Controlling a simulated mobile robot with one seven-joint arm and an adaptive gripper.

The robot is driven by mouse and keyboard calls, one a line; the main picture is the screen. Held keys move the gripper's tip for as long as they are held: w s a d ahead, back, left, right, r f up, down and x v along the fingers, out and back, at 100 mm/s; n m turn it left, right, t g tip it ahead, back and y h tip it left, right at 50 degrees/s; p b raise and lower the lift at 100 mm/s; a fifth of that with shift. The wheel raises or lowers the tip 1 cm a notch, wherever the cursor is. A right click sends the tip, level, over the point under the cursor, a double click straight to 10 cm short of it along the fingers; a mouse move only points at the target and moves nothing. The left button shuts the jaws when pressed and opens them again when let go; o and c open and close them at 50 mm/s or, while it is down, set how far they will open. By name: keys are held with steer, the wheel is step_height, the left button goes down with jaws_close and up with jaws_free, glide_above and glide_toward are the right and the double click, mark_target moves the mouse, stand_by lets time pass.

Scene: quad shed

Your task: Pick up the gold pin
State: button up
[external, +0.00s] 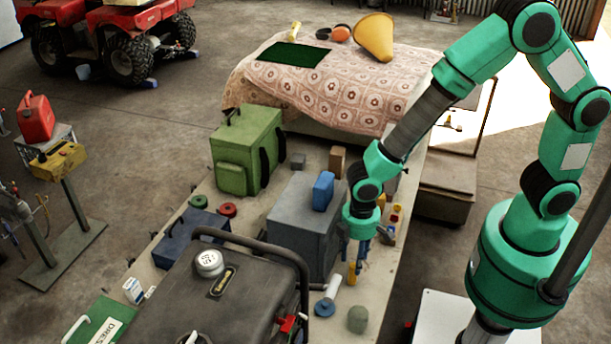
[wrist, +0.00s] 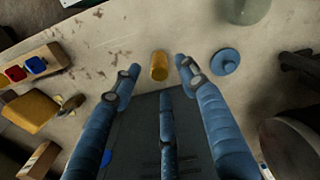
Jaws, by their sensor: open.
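The gold pin (external: 352,273) is a small yellow-gold cylinder standing on the long workbench, beside the front of a grey box. In the wrist view the gold pin (wrist: 159,66) shows just beyond my fingertips, roughly centred in the gap. My gripper (external: 361,260) points down at the bench close to the pin. In the wrist view its blue fingers (wrist: 157,72) are spread apart with nothing between them. I cannot tell the exact height of the fingertips above the bench.
The grey box (external: 300,235) with a blue item (external: 323,190) on top stands close left of my gripper. A blue disc (wrist: 226,61) and a grey-green rounded object (external: 358,319) are near the pin. A yellow object (wrist: 30,110) lies left in the wrist view.

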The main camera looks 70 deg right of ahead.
mark_target(354, 265)
steer(key=shift+w+d+f+b, duration=0.1)
steer(key=shift+f+b, duration=0.15)
steer(key=shift+f, duration=1)
steer(key=shift+w+f+b, duration=0.1)
steer(key=shift+f+b, duration=0.15)
steer(key=shift+f, duration=0.95)
jaws_close()
